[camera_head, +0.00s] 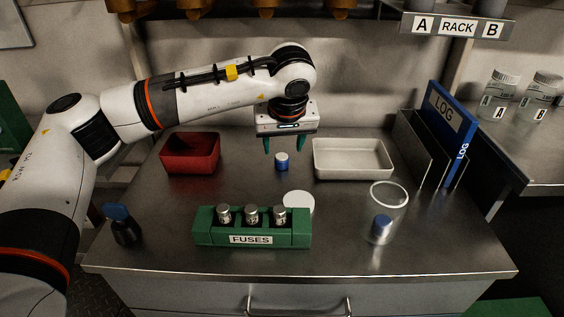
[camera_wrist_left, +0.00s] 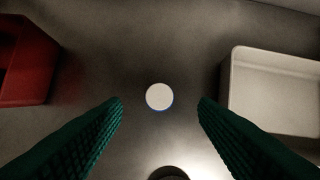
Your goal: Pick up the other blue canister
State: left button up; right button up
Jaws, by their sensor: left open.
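A small blue canister with a pale top (camera_head: 282,161) stands upright on the steel worktop between the red bin and the white tray. In the left wrist view its round pale top with a thin blue edge (camera_wrist_left: 160,97) lies between my fingers. My left gripper (camera_head: 284,146) is open, pointing down above this canister, with its green fingers apart and nothing held. Another blue-topped canister (camera_head: 382,226) is inside a clear glass jar (camera_head: 390,200) at the right front. My right gripper is not in view.
A red bin (camera_head: 190,168) and a white tray (camera_head: 318,172) flank the canister. In front are a green fuse holder (camera_head: 210,237) with metal fuses and a white disc (camera_head: 300,200). A dark blue-topped bottle (camera_head: 122,228) stands left. A blue log binder (camera_head: 446,125) stands right.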

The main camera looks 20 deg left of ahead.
aim_at(282, 158)
pick_arm(q)
jog(key=x, duration=0.5)
jog(key=shift+s+f+b, duration=0.1)
jog(key=shift+f+b, duration=0.05)
jog(key=shift+b, duration=0.25)
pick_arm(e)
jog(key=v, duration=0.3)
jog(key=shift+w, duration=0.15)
